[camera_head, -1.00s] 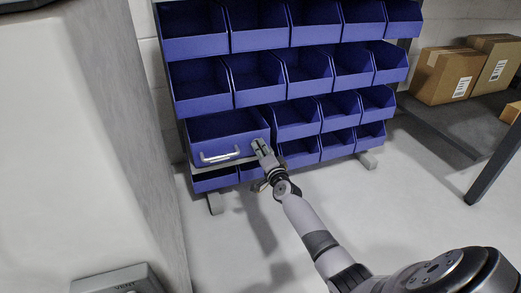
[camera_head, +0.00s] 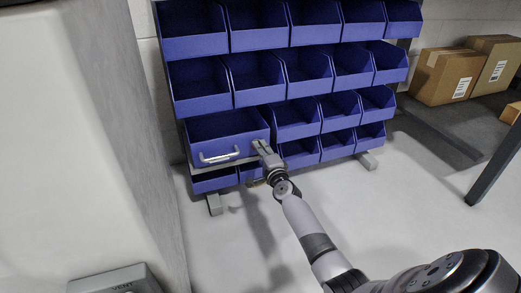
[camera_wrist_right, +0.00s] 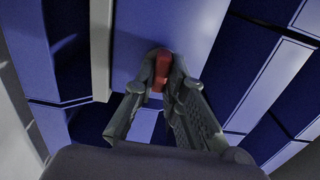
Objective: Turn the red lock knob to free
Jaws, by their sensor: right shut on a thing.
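The red lock knob (camera_wrist_right: 160,68) shows in the right wrist view, on the blue front of a wide drawer (camera_wrist_right: 185,25). My right gripper (camera_wrist_right: 164,78) is shut on the knob, with a fingertip on each side of it. In the head view the drawer front (camera_head: 243,147) carries a silver handle (camera_head: 219,156) toward its left. My right gripper (camera_head: 262,147) is at the right end of that front and hides the knob there. My left gripper is not in view.
Rows of open blue bins (camera_head: 290,66) surround the drawer above, beside and below. A large pale block (camera_head: 75,120) stands at the left. Cardboard boxes (camera_head: 447,76) rest on a grey shelf at the right. The floor in front is mostly clear.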

